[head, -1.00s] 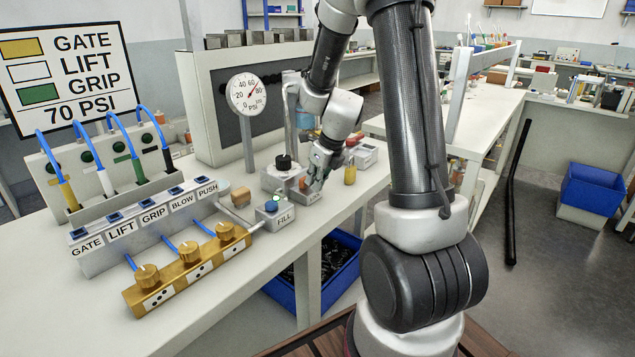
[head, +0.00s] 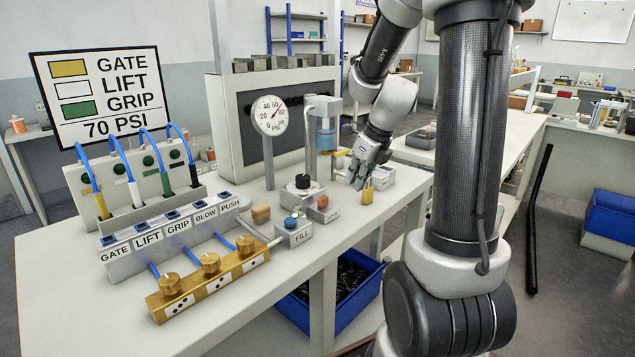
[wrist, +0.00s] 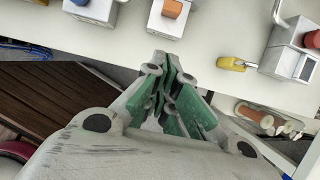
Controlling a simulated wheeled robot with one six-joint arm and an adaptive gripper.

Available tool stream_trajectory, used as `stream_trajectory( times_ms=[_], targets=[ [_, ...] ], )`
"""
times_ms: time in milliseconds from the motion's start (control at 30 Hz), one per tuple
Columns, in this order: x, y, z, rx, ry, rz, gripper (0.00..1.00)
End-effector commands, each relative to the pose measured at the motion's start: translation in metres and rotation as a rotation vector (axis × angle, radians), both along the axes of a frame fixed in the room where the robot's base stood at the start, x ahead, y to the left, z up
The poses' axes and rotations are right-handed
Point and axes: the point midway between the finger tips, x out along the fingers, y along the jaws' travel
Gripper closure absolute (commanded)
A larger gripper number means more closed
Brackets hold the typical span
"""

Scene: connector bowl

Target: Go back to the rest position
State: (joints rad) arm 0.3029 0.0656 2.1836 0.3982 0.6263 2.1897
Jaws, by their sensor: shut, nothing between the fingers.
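My gripper (head: 358,180) is shut and empty. In the head view it hangs over the right end of the workbench (head: 86,290), beside a small yellow padlock-like piece (head: 367,191). I cannot tell whether it touches that piece in the head view. In the wrist view my gripper (wrist: 172,75) points over the bench's front edge, and the yellow piece (wrist: 231,63) lies apart from it to the right. No marker for the rest position shows.
A block with an orange button (head: 323,203) and the FILL block (head: 294,231) stand left of my gripper. A blue bin (head: 352,319) sits below the bench. Open air lies in front of the bench.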

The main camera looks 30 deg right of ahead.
Motion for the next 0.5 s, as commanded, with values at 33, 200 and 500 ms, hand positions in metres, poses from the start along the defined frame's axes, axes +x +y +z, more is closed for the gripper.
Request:
stream_trajectory(
  times_ms=[33, 200, 500],
  targets=[
    [0.000, 0.000, 0.001, 0.000, 0.000, 0.000, 1.00],
    [-0.001, 0.000, 0.001, -0.011, -0.003, 0.029, 1.00],
    [-0.039, 0.006, -0.012, -0.221, 0.003, 0.806, 1.00]
  ],
)
